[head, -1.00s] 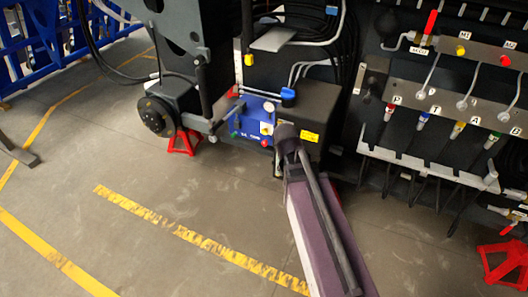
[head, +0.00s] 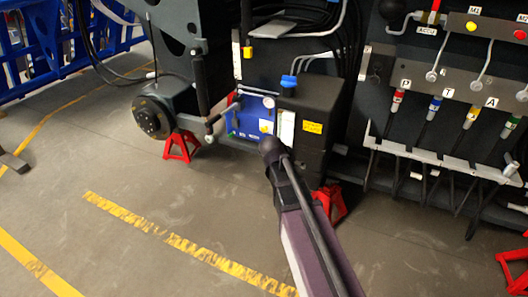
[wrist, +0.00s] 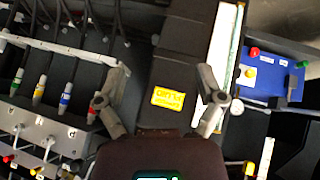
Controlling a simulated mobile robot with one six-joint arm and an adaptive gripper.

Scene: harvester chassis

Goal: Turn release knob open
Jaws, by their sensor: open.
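I cannot tell for sure which part is the release knob. A blue panel (head: 250,116) with small coloured knobs sits left of a black box (head: 312,110); a blue knob (head: 289,81) stands on top of the box. In the wrist view the blue panel (wrist: 270,78) is at the right, with a red knob (wrist: 254,52), a green knob (wrist: 303,64) and a yellow part. My gripper (wrist: 163,75) is open and empty, its fingers spread over the black box with a yellow label (wrist: 168,97). In the head view my arm hides the gripper's fingers.
A manifold with coloured hose couplings (head: 435,105) and levers is at the right. Red stands (head: 182,142) support the chassis. A dark round hub (head: 153,117) is left of the panel. Blue fencing (head: 45,50) is at the far left. The floor at front left is clear.

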